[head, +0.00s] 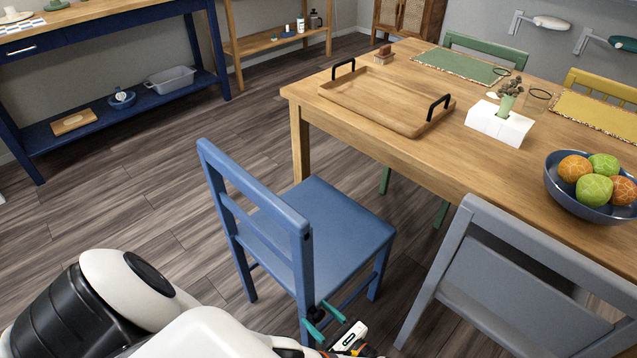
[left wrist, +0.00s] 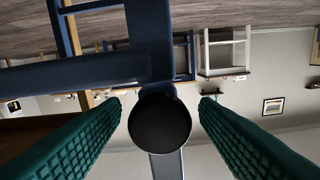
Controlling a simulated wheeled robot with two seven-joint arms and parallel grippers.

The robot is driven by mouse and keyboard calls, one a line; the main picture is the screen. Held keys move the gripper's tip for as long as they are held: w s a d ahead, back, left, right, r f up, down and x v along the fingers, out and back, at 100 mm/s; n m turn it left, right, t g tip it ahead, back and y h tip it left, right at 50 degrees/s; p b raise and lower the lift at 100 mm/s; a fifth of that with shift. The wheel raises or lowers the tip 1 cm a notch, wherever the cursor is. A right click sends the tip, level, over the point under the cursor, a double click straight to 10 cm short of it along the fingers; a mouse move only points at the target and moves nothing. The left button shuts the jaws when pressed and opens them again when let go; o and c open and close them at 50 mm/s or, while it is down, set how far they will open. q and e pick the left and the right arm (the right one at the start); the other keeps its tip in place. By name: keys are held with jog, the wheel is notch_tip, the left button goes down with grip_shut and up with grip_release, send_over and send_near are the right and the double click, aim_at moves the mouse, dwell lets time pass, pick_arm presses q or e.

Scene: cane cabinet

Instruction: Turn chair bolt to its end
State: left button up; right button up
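The blue chair (head: 335,225) stands at the near side of the wooden table, its back to the left. A black round bolt head (left wrist: 160,122) is on the chair's dark blue leg, in the middle of the left wrist view. In the head view the bolt (head: 316,313) is a small dark spot low on the chair's near leg, partly covered. My left gripper (head: 315,312) is open, with its green fingers on either side of the bolt. In the left wrist view both fingers (left wrist: 160,102) show clear gaps to the bolt head. My right gripper is not in view.
A grey chair (head: 525,285) stands close to the right of the blue chair. Open floor lies left of the blue chair, before a blue shelf table (head: 110,100).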

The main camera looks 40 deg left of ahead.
pick_arm(q)
jog(key=c, duration=1)
jog(key=shift+o, duration=0.2)
jog(key=shift+m+p, duration=0.35)
jog(key=shift+m, duration=0.35)
jog(key=o, duration=1)
jog(key=shift+c, duration=0.2)
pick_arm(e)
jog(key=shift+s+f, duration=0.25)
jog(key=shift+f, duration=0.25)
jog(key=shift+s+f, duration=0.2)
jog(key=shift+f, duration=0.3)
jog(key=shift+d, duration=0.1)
